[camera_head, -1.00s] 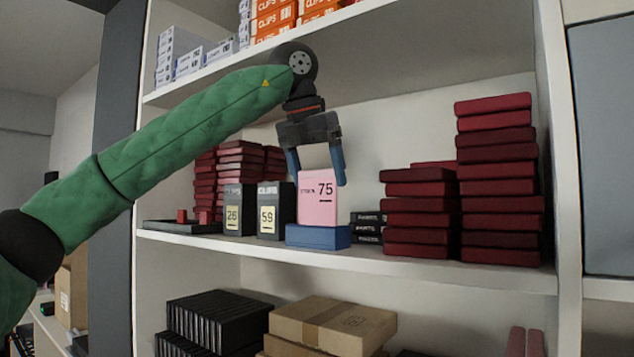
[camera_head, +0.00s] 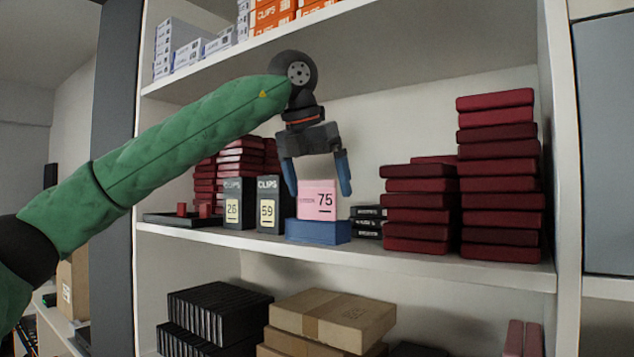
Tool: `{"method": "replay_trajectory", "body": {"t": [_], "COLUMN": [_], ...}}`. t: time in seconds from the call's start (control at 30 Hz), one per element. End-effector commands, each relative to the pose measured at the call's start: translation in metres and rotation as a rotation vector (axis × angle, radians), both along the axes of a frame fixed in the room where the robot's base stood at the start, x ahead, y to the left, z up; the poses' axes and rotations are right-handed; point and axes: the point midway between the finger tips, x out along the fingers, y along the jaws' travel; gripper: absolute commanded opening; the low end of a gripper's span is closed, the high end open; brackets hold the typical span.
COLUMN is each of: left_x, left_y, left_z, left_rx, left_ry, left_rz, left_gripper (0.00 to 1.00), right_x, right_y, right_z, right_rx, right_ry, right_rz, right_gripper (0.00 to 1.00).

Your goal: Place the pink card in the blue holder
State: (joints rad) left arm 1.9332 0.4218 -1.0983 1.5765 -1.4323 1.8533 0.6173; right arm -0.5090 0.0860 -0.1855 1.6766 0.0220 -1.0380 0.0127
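The pink card (camera_head: 317,200), marked 75, stands upright in the blue holder (camera_head: 318,231) on the middle shelf. Its lower part is hidden inside the holder. My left gripper (camera_head: 318,192) has blue fingers spread wide, one on each side of the card's upper part. There is a visible gap between the right finger and the card; the left finger is close to the card's left edge, and I cannot tell whether it touches. My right gripper is not in view.
Black boxes marked 26 (camera_head: 239,204) and 59 (camera_head: 270,204) stand left of the holder. Small black boxes (camera_head: 368,222) and tall dark red stacks (camera_head: 500,180) stand right. The upper shelf (camera_head: 390,40) is above the arm.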

Motion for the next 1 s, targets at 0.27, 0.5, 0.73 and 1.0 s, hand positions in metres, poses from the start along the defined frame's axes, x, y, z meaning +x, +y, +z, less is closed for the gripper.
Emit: {"method": "replay_trajectory", "body": {"t": [0.27,0.5,0.73,1.0], "left_x": [0.000,-0.001,-0.009,-0.024], "left_y": [0.000,0.001,0.006,0.017], "left_z": [0.000,0.005,0.029,0.073], "left_rx": [0.000,-0.001,-0.001,-0.001], "left_ry": [0.000,-0.001,-0.002,-0.003], "left_rz": [0.000,0.000,0.001,0.001], "left_gripper": [0.99,0.99,0.99,0.99], "right_x": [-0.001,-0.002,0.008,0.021], "right_y": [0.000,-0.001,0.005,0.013], "right_z": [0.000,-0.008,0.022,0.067], "right_rx": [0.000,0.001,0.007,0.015], "right_ry": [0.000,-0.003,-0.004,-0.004], "right_rz": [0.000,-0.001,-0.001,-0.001], "right_gripper": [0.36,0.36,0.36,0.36]}}
